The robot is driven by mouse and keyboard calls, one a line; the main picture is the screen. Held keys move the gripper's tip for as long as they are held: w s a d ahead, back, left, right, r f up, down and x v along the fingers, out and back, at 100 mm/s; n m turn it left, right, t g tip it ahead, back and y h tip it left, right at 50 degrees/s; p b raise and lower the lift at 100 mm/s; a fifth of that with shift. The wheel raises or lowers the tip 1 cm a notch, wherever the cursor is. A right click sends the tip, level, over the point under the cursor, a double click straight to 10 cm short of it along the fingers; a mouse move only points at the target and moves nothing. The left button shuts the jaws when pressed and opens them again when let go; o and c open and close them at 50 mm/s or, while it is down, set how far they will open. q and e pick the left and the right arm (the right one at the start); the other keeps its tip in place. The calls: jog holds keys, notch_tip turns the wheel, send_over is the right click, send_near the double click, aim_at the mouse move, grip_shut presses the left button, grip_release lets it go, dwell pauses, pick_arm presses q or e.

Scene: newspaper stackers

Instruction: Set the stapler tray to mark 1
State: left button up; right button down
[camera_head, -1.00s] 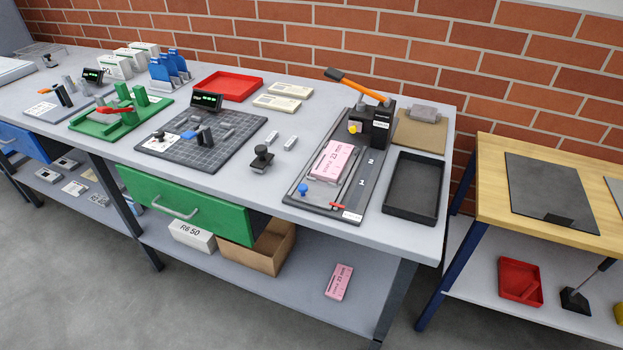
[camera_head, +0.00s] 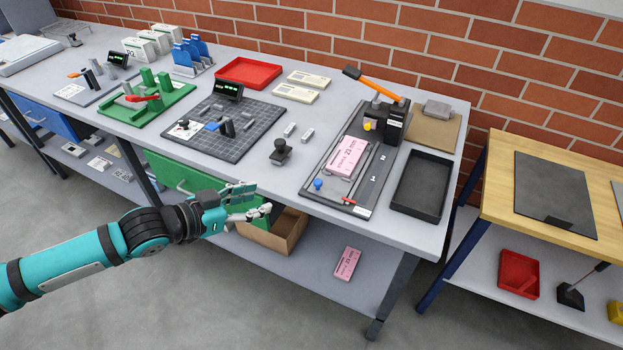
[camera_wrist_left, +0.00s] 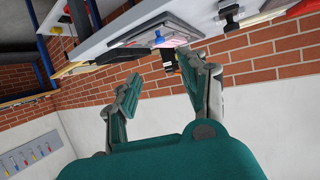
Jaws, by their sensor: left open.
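The stapler stands at the right part of the grey bench, with an orange lever (camera_head: 376,84) raised over a black head (camera_head: 391,121). Its dark tray (camera_head: 361,186) runs toward the front edge, with number marks along its right side, a blue knob (camera_head: 318,184) and a red pointer (camera_head: 348,200). A pink 23 mm staple box (camera_head: 347,157) lies on the tray. My left gripper (camera_head: 250,203) is in front of the bench by the green drawer, apart from the stapler. In the left wrist view its fingers (camera_wrist_left: 160,90) are spread and empty; the blue knob (camera_wrist_left: 159,39) shows beyond.
A black open tray (camera_head: 421,184) lies right of the stapler. A black stamp-like knob (camera_head: 281,151) and small grey blocks stand left of it. Below, a cardboard box (camera_head: 285,231) and another pink box (camera_head: 347,263) sit on the shelf. The floor in front is clear.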

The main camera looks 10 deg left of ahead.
aim_at(315, 183)
pick_arm(q)
jog(key=p+x, duration=0.2)
jog(key=x, duration=1.5)
jog(key=shift+w+d, duration=0.2)
grip_shut()
